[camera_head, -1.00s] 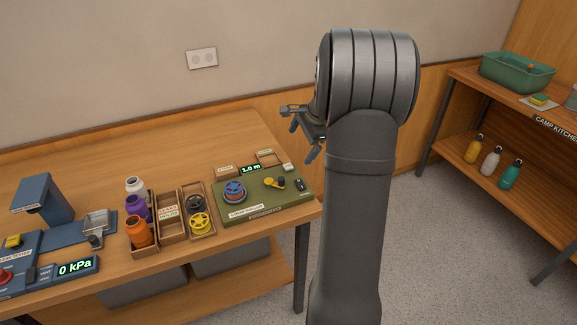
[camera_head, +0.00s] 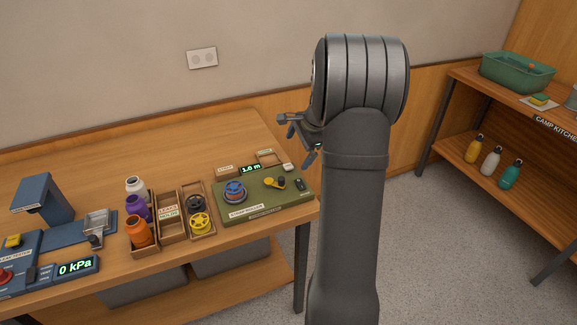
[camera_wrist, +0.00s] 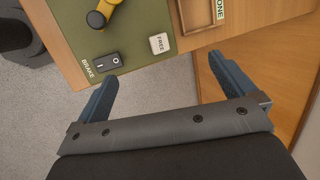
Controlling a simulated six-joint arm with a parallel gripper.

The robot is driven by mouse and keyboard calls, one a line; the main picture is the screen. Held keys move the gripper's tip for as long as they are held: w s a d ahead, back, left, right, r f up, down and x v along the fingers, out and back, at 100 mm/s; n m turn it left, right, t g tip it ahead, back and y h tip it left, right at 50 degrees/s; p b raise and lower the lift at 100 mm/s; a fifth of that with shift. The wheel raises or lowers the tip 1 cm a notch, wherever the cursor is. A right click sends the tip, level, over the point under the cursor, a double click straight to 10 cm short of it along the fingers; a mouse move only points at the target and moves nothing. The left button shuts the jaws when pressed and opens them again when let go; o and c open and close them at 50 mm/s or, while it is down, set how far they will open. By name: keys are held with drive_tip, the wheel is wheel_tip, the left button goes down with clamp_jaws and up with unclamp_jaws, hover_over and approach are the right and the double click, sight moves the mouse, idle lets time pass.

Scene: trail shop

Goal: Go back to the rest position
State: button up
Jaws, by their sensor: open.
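My gripper (camera_head: 298,143) is beside the right end of the workbench in the head view, partly hidden by my own arm. In the wrist view my gripper (camera_wrist: 165,84) has its two blue fingers spread wide. Nothing is between them but floor and the bench edge. It holds nothing and appears apart from the bench things.
The workbench (camera_head: 130,178) carries a green winding station (camera_head: 272,208), a tray of bottles and spools, and a blue tester (camera_head: 45,200) reading 0 kPa. In the wrist view a brake switch (camera_wrist: 109,62) and a white FREE button (camera_wrist: 159,43) show. A shelf (camera_head: 520,115) stands right.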

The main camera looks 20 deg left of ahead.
drive_tip(key=v, duration=1)
